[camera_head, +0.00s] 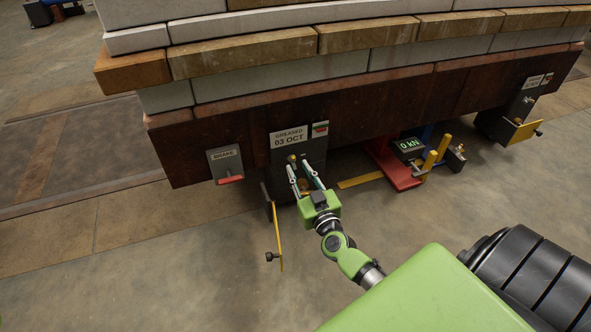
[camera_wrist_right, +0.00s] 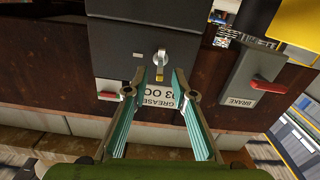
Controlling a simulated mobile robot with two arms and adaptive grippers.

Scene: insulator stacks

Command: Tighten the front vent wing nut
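A small silver fitting with a yellowish tip (camera_wrist_right: 160,60), which looks like the wing nut, sits on the dark grey box (camera_wrist_right: 118,48) in the right wrist view. The box also shows in the head view (camera_head: 313,150), below a label reading "GREASED 03 OCT" (camera_head: 290,137). My right gripper (camera_head: 299,164) is at the box front. In the wrist view its two teal fingers (camera_wrist_right: 161,80) are apart, with the fitting between and just beyond their tips. I cannot tell whether they touch it. My left gripper is not in view.
A "BRAKE" plate with a red lever (camera_head: 230,179) is left of the box. A yellow bar with a dark knob (camera_head: 280,238) stands out near the gripper. A red jack (camera_head: 390,165) and a "0 kN" display (camera_head: 410,145) are to the right. Open floor lies in front.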

